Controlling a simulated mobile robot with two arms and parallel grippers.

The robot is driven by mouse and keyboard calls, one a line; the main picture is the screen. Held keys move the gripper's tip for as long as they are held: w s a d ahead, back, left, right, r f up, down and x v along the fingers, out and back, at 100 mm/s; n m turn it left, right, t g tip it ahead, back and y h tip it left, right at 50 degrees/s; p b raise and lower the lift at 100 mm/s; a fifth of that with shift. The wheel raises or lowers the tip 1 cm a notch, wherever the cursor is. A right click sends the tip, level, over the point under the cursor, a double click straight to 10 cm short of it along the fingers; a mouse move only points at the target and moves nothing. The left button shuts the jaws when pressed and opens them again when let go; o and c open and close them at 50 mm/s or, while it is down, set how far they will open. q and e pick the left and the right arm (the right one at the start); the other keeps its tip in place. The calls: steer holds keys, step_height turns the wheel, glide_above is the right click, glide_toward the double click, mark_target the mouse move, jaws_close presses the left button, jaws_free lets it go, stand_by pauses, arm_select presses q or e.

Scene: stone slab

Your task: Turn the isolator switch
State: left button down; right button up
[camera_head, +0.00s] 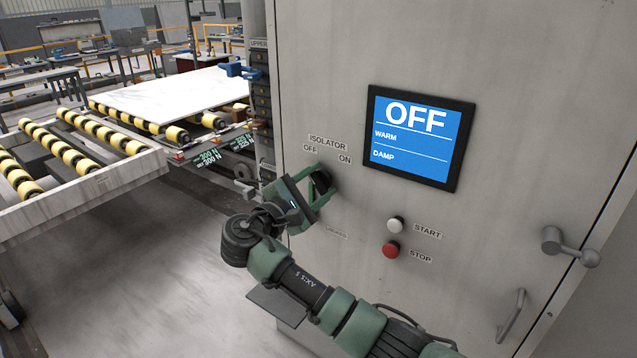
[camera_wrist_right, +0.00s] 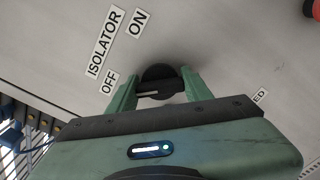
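The isolator switch (camera_head: 322,181) is a black rotary knob on the grey cabinet front, below the labels ISOLATOR, OFF and ON. In the right wrist view the knob (camera_wrist_right: 160,80) shows a white pointer line directed left, on the side of the OFF label (camera_wrist_right: 108,83). My right gripper (camera_head: 316,185) has its green fingers spread, one on each side of the knob. In the right wrist view the gripper (camera_wrist_right: 158,82) straddles it; whether the fingers touch it, I cannot tell. The screen (camera_head: 420,138) reads OFF, with WARM and DAMP below. My left gripper is not in view.
A white START button (camera_head: 396,224) and a red STOP button (camera_head: 391,250) sit right of my right gripper. A door handle (camera_head: 570,246) and a pull bar (camera_head: 511,316) stick out farther right. A roller conveyor (camera_head: 75,150) stands at the left, with open floor before it.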

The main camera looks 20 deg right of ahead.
steer(key=c, duration=0.4)
steer(key=shift+f+m+b, duration=0.2)
steer(key=shift+m+b, duration=0.1)
steer(key=shift+b, duration=0.25)
steer(key=m+b, duration=0.4)
steer(key=b, duration=0.1)
steer(key=m+b, duration=0.3)
steer(key=b, duration=0.3)
steer(key=m+b, duration=0.4)
steer(key=b, duration=0.1)
steer(key=shift+f+m, duration=0.3)
steer(key=shift+r+m+b, duration=0.2)
steer(key=shift+m+b, duration=1.7)
steer(key=shift+b, duration=0.05)
steer(key=o, duration=1.4)
steer(key=shift+r, duration=0.1)
